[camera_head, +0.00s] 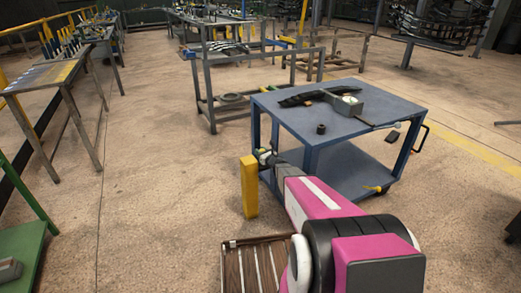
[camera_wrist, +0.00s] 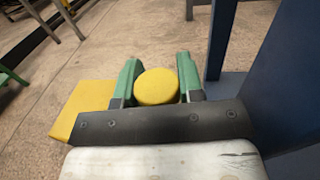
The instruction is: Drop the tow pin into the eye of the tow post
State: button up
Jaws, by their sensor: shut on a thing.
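The tow pin shows in the wrist view as a round yellow head (camera_wrist: 157,87) between the two green fingers of my gripper (camera_wrist: 157,75). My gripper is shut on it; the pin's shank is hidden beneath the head. The yellow tow post (camera_head: 249,190) stands upright on the floor left of the blue cart in the head view. In the wrist view the post (camera_wrist: 84,103) lies left of the fingers, partly covered by the gripper body. Its eye cannot be made out. In the head view my gripper (camera_head: 264,157) is by the post's top, small and partly hidden by my arm.
A blue cart (camera_head: 372,111) stands close on the right, with a dark part, a grey box and a small black cylinder (camera_head: 321,129) on top. Open floor extends left.

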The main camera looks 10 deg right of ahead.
jog(key=shift+f, duration=0.8)
jog(key=shift+f, duration=0.6)
dwell(3.5)
jog(key=shift+r, duration=0.25)
jog(key=shift+f, duration=0.35)
dwell(1.6)
jog(key=shift+r, duration=0.35)
dwell(0.6)
